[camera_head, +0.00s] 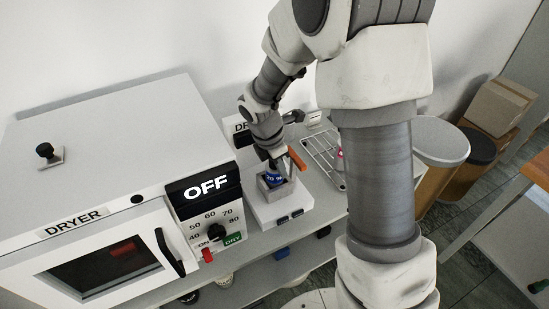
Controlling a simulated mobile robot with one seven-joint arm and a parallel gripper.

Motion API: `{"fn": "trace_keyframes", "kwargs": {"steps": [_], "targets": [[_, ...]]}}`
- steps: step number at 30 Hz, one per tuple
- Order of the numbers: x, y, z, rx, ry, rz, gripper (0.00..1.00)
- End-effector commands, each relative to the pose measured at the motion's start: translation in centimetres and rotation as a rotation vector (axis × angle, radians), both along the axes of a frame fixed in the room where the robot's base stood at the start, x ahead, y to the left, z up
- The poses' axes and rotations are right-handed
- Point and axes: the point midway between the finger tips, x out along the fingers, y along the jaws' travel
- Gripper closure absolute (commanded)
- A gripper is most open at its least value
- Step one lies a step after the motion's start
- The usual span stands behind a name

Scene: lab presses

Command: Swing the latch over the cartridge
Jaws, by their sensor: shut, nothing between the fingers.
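The cartridge (272,180) is a small blue piece with white marks. It sits in the grey holder on top of a small white press (279,207) with dark buttons on its front. An orange latch (297,159) stands at the right of the cartridge, tilted up and not lying across it. My gripper (271,160) points down just above and behind the cartridge, left of the latch. Its fingers are small and dark here and look shut and empty. Whether they touch the cartridge or the latch I cannot tell.
A large white dryer (110,160) with an OFF display stands close on the left. A wire rack (322,150) lies behind the press at the right, partly hidden by my arm. Bins (440,150) and cardboard boxes (497,104) stand farther right. The shelf edge runs in front of the press.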

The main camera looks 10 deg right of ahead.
Motion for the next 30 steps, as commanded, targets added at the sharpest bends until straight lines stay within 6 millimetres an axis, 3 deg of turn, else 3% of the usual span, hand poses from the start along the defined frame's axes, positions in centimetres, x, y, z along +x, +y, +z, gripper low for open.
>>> {"fn": "trace_keyframes", "kwargs": {"steps": [3, 9, 30], "targets": [[0.6, -1.7, 0.4, 0.001, -0.003, -0.006, 1.00], [1.0, -2.8, 0.3, 0.001, -0.002, -0.004, 1.00], [0.9, -3.1, 0.3, 0.001, -0.004, 0.055, 1.00]]}}
